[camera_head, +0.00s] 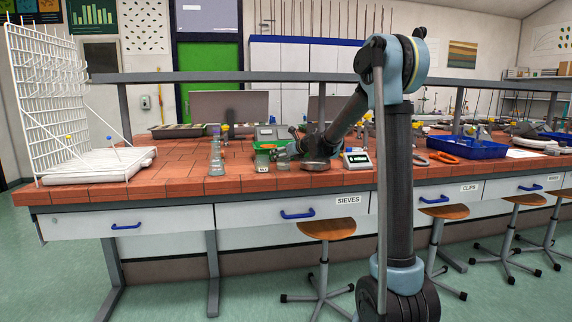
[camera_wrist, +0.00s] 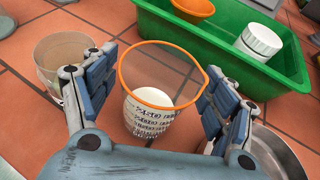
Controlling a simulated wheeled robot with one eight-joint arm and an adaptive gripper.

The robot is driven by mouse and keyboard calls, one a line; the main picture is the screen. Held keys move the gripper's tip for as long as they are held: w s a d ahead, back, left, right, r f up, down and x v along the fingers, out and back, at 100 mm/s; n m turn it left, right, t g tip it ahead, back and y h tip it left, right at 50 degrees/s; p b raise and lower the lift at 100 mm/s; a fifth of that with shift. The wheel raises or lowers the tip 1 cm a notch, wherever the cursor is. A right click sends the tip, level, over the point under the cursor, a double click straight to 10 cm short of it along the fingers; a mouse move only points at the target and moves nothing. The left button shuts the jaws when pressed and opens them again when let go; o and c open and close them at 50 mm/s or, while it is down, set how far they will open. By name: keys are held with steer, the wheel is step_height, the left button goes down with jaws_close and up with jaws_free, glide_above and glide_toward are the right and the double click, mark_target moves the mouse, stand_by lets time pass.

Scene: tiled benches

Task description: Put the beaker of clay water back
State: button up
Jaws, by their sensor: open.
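In the wrist view, a clear beaker with an orange rim (camera_wrist: 150,70) and black printing stands between the fingers of my gripper (camera_wrist: 158,80). Something white shows in its lower part. My gripper is open, one finger on each side of this beaker; I cannot tell whether either finger touches it. A second clear vessel (camera_wrist: 52,50) with cloudy tan liquid stands to the left, partly behind the left finger. In the head view, my gripper (camera_head: 285,151) is low over the tiled bench, and a small glass beaker (camera_head: 262,166) shows just in front of it.
A green tray (camera_wrist: 160,22) holds an orange bowl (camera_wrist: 192,8) and a white ribbed cup (camera_wrist: 260,40). A metal bowl (camera_wrist: 283,150) is close to the right finger. Glassware (camera_head: 216,163) stands left, a scale (camera_head: 357,160) right. Bare tiles lie toward the white drying rack (camera_head: 45,110).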

steer(key=c, duration=1.4)
steer(key=shift+r, duration=0.1)
